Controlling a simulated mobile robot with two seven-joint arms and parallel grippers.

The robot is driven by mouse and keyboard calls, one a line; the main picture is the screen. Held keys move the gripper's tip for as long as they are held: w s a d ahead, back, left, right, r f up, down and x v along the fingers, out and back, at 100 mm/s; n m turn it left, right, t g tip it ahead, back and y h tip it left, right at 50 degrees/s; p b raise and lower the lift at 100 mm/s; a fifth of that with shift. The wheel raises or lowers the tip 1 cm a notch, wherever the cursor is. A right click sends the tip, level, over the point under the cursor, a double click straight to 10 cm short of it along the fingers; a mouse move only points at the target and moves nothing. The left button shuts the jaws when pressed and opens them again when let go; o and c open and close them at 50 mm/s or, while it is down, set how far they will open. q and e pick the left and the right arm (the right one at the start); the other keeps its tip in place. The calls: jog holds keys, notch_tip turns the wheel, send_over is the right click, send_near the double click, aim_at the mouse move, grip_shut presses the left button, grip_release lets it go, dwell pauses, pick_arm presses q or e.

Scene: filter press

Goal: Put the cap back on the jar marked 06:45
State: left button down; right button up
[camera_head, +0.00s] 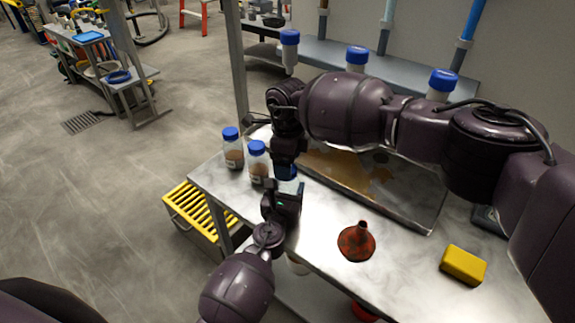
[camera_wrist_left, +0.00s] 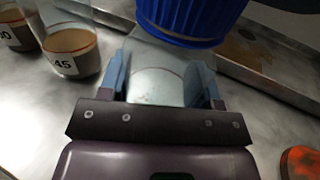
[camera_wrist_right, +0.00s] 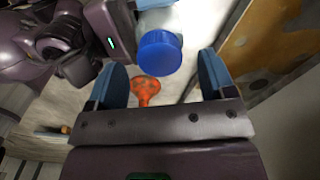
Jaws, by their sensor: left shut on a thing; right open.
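My left gripper (camera_head: 287,184) is shut on a clear jar (camera_wrist_left: 160,84), with the fingers on either side of its body. A ribbed blue cap (camera_wrist_left: 190,18) sits at the top of this jar; I cannot tell whether it is screwed down. No label shows on the held jar. My right gripper (camera_head: 287,150) is open above it, and the cap also shows near the right fingers in the right wrist view (camera_wrist_right: 160,53). Two blue-capped jars stand to the left, a nearer jar (camera_head: 258,165) and a farther jar (camera_head: 233,153). The nearer one's partly visible label ends in 45.
The metal table (camera_head: 320,225) carries an orange-red funnel (camera_head: 357,242), a yellow block (camera_head: 464,265) and a stained tray (camera_head: 400,212) behind the grippers. Several blue-capped bottles (camera_head: 356,58) stand at the back. A yellow slatted crate (camera_head: 197,213) is left of the table.

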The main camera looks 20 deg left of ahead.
notch_tip(320, 180, up, 10)
dwell(0.4)
jog(key=shift+r, duration=0.1)
pick_arm(q)
jog(key=shift+c, duration=1.1)
grip_release()
jog(key=shift+s, duration=0.1)
jog(key=shift+s, duration=0.6)
jog(key=s, duration=0.9)
jog(key=shift+s+d, duration=0.2)
jog(key=shift+d, duration=0.05)
pick_arm(e)
jog(key=shift+f, duration=0.25)
pick_arm(q)
jog(key=shift+s, duration=0.1)
